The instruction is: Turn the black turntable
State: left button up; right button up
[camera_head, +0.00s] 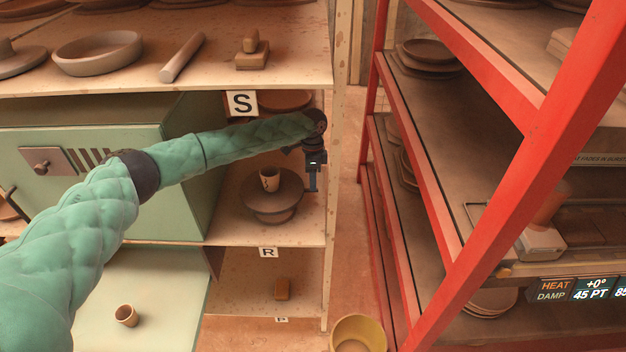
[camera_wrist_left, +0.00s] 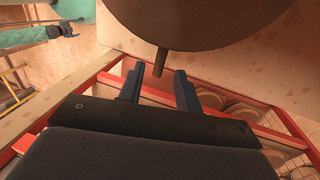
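The turntable (camera_head: 286,188) is a dark brown round disc on a short base, on the middle shelf, with a small tan cup (camera_head: 269,179) standing on it. My left gripper (camera_head: 311,188) points down at the disc's right edge. In the left wrist view the disc's dark surface (camera_wrist_left: 200,22) fills the top, and a short peg (camera_wrist_left: 160,61) sticks out from its rim. My left gripper's fingers (camera_wrist_left: 159,86) are apart, with the peg between or just beyond their tips; I cannot tell whether they touch it. My right gripper is in neither view.
A shelf post (camera_head: 338,150) stands just right of my left gripper. A green cabinet (camera_head: 90,150) fills the left. A red rack (camera_head: 480,190) stands on the right, across a narrow gap. A yellow bucket (camera_head: 358,333) sits below. The upper shelf holds pottery.

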pick_arm(q)
jog(key=shift+s+f, duration=0.2)
jog(key=shift+f, duration=0.7)
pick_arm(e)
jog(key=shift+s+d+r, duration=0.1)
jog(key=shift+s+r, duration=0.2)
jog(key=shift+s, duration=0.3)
pick_arm(q)
grip_shut()
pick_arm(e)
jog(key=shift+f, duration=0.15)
